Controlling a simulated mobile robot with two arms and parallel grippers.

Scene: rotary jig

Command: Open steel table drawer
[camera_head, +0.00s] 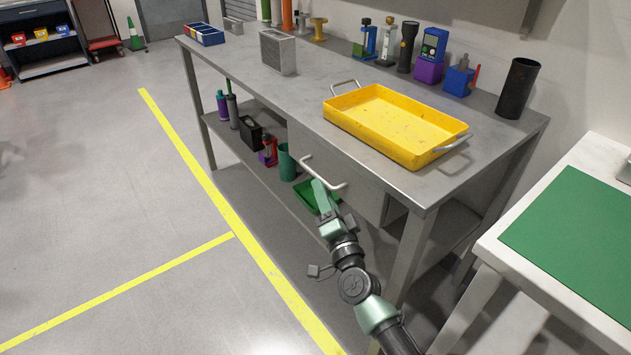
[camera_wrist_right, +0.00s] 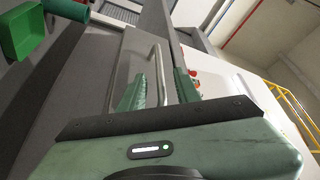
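The steel table (camera_head: 230,62) has a drawer front (camera_head: 362,181) under its top, and the drawer looks shut. A pale bar handle (camera_head: 322,174) crosses the drawer front. My right gripper (camera_head: 320,186) is at the handle's middle, in front of the drawer. In the right wrist view, the two green fingers of the gripper (camera_wrist_right: 158,90) stand apart. The handle bar (camera_wrist_right: 160,72) shows between them, and I cannot tell whether either finger touches it. My left gripper is not in view.
A yellow tray (camera_head: 395,124) sits on the tabletop above the drawer. A green bin (camera_head: 306,196) and a green cylinder (camera_head: 287,163) are on the lower shelf. A white table with a green mat (camera_head: 580,235) stands at the right. The floor at left is clear.

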